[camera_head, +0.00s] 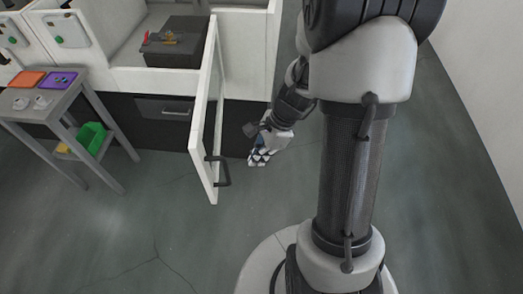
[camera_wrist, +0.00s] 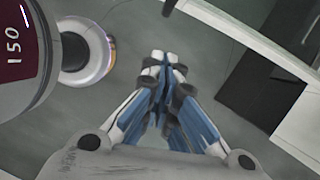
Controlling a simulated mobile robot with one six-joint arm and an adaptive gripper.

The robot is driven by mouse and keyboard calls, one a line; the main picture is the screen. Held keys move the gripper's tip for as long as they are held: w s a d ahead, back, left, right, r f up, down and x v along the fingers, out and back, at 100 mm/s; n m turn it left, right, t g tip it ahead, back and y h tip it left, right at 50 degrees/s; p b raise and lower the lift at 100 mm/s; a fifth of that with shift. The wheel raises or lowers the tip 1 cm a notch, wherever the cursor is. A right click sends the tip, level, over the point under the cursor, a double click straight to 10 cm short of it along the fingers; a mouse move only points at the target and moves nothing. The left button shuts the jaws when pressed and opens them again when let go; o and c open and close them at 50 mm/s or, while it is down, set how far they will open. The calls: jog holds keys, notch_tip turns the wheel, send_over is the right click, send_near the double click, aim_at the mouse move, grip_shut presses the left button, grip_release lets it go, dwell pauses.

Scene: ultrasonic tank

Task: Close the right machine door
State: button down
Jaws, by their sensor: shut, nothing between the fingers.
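The machine door (camera_head: 201,150) is a white-framed panel with a clear middle. It stands open, sticking out from the machine front towards the camera. Its dark bar handle (camera_head: 222,171) is on the near end, on the right face. My gripper (camera_head: 258,158) is to the right of the door, apart from it and pointing down towards the floor. In the wrist view my gripper (camera_wrist: 160,62) has its fingertips together with nothing between them. A white edge in the upper right of the wrist view may be the door or the machine; I cannot tell.
The white machine (camera_head: 150,80) holds a dark box (camera_head: 173,50) with small coloured items on top. A dark drawer front (camera_head: 164,110) is below. A grey side table (camera_head: 45,100) with orange and purple trays and a green bin (camera_head: 91,138) stands left. The floor in front is clear.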

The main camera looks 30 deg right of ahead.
jog(key=w+a+f+b, duration=0.1)
jog(key=a+f+b, duration=0.1)
jog(key=a, duration=0.3)
jog(key=shift+w+f, duration=0.2)
jog(key=shift+f, duration=0.45)
jog(key=shift+a, duration=0.15)
